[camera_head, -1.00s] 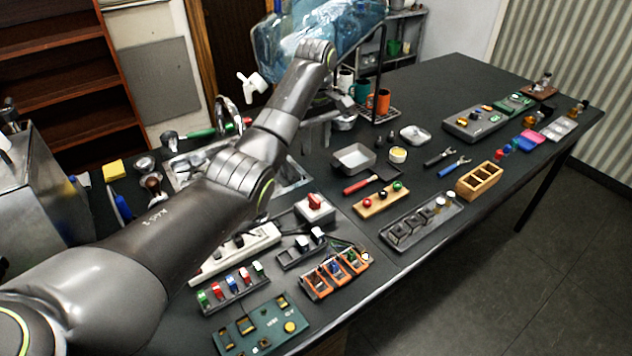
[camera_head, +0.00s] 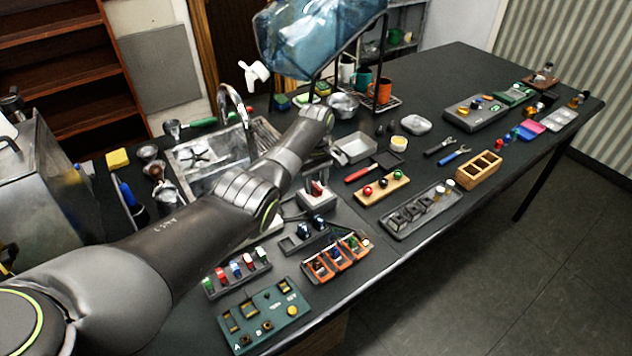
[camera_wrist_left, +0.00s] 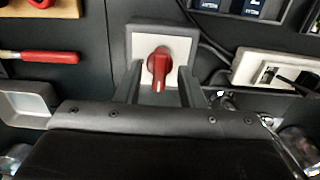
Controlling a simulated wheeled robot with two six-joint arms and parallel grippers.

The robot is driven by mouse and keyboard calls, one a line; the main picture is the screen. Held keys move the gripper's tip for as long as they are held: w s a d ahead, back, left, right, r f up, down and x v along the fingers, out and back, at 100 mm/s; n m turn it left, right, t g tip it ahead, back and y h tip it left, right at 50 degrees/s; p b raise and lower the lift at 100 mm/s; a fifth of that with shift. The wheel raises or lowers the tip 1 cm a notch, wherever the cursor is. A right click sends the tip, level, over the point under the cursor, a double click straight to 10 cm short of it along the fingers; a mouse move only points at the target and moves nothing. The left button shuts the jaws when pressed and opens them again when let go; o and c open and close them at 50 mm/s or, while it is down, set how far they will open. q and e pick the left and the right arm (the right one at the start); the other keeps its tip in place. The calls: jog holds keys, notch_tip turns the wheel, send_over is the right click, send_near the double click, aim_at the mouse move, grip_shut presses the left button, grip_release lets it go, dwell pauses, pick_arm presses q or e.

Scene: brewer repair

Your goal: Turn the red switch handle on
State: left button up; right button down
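The red switch handle (camera_wrist_left: 160,66) sits on a light plate in a grey switch box (camera_wrist_left: 133,38), which is in the upper middle of the left wrist view. In the head view the red handle (camera_head: 316,188) shows on its box (camera_head: 318,204), partly covered by my left gripper. My left gripper (camera_wrist_left: 159,88) is open. Its two fingers stand on either side of the handle, with a visible gap to each side. In the head view my left gripper (camera_head: 317,183) is low over the box. The right gripper is in neither view.
A white power strip (camera_wrist_left: 275,72) and loose cables lie beside the switch box. The sink (camera_head: 190,156) is behind the arm.

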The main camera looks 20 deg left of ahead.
pick_arm(q)
jog(key=shift+f, duration=0.25)
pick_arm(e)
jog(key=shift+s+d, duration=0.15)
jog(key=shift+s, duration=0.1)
pick_arm(q)
jog(key=shift+c, duration=0.3)
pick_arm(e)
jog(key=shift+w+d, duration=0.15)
pick_arm(q)
grip_shut()
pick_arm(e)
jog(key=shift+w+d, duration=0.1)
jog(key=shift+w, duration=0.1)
